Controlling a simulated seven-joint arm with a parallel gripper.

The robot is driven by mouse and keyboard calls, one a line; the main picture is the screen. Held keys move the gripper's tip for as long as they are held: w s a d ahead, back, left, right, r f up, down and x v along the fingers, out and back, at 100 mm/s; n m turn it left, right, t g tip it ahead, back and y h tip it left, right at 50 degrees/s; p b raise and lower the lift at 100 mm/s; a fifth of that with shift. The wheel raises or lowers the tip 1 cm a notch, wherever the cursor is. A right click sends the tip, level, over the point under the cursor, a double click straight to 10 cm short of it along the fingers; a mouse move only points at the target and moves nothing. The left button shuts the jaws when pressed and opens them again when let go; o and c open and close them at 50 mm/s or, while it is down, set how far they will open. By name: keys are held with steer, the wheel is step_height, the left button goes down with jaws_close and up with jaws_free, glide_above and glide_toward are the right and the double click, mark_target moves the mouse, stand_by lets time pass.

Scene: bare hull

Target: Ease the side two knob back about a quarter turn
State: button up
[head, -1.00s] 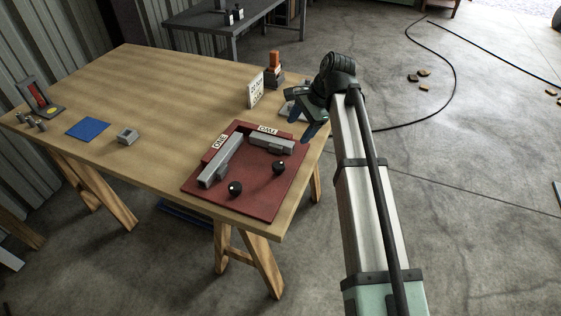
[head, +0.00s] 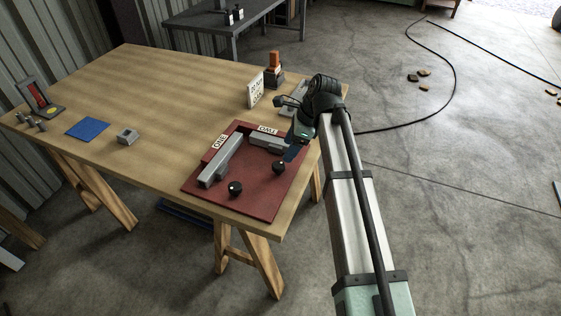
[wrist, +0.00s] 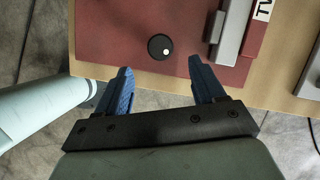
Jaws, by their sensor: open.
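The side two knob (head: 278,167) is a small black round knob on the dark red board (head: 255,204), near the grey bar labelled TWO (head: 268,142). It also shows in the wrist view (wrist: 160,47), with a white dot toward its lower right. My gripper (head: 289,154) has blue fingers and hangs close to this knob in the head view, covering part of the bar's right end. In the wrist view my gripper (wrist: 161,66) is open and empty. The knob lies just beyond the fingertips, roughly midway between them, not gripped.
A second black knob (head: 235,188) sits left of it, near the grey bar labelled ONE (head: 221,160). A white sign (head: 255,90) and an orange-topped device (head: 274,70) stand behind the board. The wooden table (head: 165,105) is largely clear left of the board.

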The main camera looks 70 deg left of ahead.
mark_target(279, 164)
steer(key=x, duration=0.7)
steer(key=shift+s+f, duration=0.15)
steer(key=shift+f, duration=0.2)
steer(key=c, duration=1.1)
